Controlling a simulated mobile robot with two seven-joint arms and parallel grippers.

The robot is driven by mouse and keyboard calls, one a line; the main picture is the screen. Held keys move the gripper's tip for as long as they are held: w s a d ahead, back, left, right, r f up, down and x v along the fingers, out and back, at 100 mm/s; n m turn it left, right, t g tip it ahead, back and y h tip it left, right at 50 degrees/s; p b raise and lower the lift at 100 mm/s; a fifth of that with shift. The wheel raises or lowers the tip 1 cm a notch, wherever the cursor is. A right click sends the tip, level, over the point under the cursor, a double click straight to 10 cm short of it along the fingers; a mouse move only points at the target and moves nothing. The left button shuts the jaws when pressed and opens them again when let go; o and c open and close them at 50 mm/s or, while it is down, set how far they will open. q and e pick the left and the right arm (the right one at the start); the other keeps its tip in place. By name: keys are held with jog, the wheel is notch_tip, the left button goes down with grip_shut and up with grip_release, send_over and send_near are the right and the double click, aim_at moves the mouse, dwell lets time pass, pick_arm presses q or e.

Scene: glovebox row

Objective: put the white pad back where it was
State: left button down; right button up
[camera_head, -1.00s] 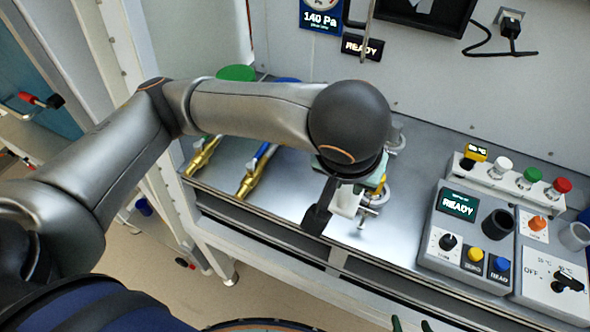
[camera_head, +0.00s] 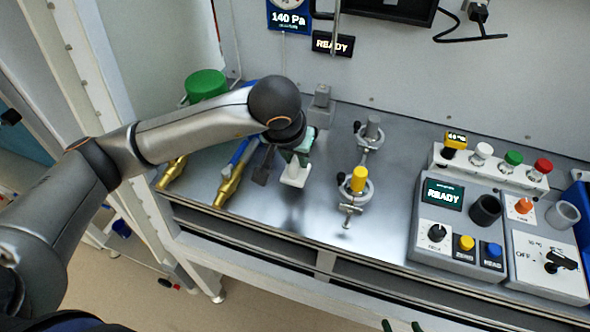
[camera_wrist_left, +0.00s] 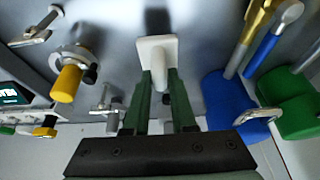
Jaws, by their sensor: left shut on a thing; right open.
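My left gripper (camera_head: 300,156) is shut on the white pad (camera_head: 296,174). In the left wrist view, the pad (camera_wrist_left: 157,46) shows as a square plate with a stem between the two green fingers (camera_wrist_left: 160,92). The pad is over the metal bench, between the brass-ended blue valve and the yellow-capped clamp. I cannot tell whether its plate touches the bench. The tips of my right gripper (camera_head: 402,326) show at the bottom edge, apart and empty; the rest is out of view.
The yellow-capped clamp (camera_head: 359,180) stands right of the pad, with a second clamp (camera_head: 371,134) behind. Brass fittings (camera_head: 229,188) lie to the left. A grey block (camera_head: 321,106) stands behind. Control boxes (camera_head: 462,220) fill the right. The bench front between is bare.

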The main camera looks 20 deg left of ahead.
aim_at(295, 167)
pick_arm(q)
jog(key=shift+w+a+f+b, duration=0.15)
jog(key=shift+f+b, duration=0.25)
jog(key=shift+f, duration=1.3)
jog(key=shift+f, duration=0.2)
jog(key=c, duration=0.7)
grip_release()
jog(key=shift+c, duration=0.2)
jog(key=shift+r, duration=0.15)
jog(key=shift+r, duration=0.25)
jog(key=v, duration=1.1)
jog(key=shift+s+r, duration=0.2)
jog(key=shift+r, duration=0.1)
